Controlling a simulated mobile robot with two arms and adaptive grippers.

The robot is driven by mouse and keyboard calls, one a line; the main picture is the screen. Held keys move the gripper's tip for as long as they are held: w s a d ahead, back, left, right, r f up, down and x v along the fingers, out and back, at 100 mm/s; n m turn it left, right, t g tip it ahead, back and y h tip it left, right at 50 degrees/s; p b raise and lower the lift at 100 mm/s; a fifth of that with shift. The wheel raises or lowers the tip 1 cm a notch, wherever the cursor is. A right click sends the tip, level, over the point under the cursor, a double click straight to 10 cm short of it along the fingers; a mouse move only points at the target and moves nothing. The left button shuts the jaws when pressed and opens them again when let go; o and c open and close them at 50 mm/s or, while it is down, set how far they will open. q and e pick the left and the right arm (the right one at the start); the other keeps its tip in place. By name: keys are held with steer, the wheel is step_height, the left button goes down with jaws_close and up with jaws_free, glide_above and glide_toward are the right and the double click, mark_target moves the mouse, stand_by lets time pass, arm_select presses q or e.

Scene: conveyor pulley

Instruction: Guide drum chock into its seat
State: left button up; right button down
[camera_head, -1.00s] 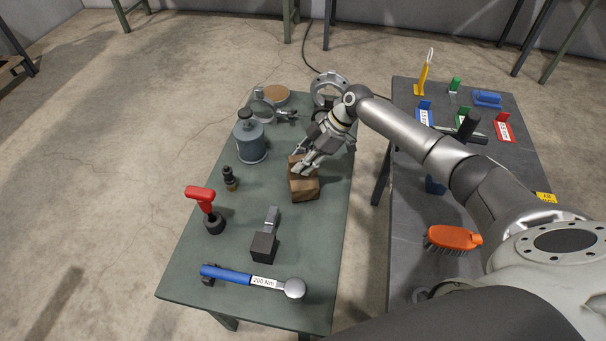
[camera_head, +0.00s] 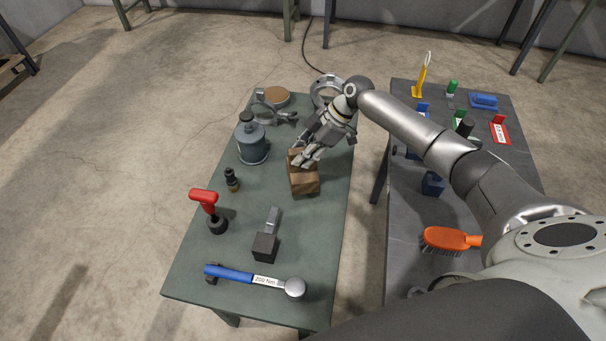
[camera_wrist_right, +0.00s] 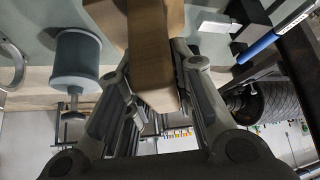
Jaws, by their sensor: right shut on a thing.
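A brown wooden block, apparently the drum chock (camera_head: 304,186), is at the right side of the green table. My right gripper (camera_head: 302,159) is shut on its far end. In the right wrist view the chock (camera_wrist_right: 153,45) lies between the fingers of the right gripper (camera_wrist_right: 155,95), jutting out toward the top. Whether its underside touches the table cannot be told. I cannot identify its seat with certainty. My left gripper is not in view.
The green table (camera_head: 190,268) also bears a grey-blue canister (camera_head: 251,143), a red-handled tool (camera_head: 206,202), a dark block with a grey bar (camera_head: 266,245) and a blue torque wrench (camera_head: 235,275). A grey table (camera_head: 410,265) on the right holds an orange brush (camera_head: 450,238).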

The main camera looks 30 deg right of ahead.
steer(key=shift+r+p, duration=1.8)
steer(key=shift+r, duration=0.75)
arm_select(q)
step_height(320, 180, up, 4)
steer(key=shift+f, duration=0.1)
arm_select(e)
steer(key=shift+s+a+r, duration=0.25)
steer(key=shift+s+a, duration=0.1)
steer(key=shift+a, duration=0.1)
steer(key=s+a+r+m+t+h, duration=0.2)
steer(key=s+a+r+m+h, duration=0.1)
steer(key=s+r+m, duration=0.2)
steer(key=s+a+r+m+t+h, duration=0.2)
steer(key=s+r+m, duration=0.4)
steer(key=r+m, duration=0.4)
steer(key=shift+s+a+r+t+h, duration=0.15)
steer(key=shift+s+a+t+h, duration=0.2)
steer(key=shift+t+h, duration=0.35)
steer(key=shift+w, duration=0.15)
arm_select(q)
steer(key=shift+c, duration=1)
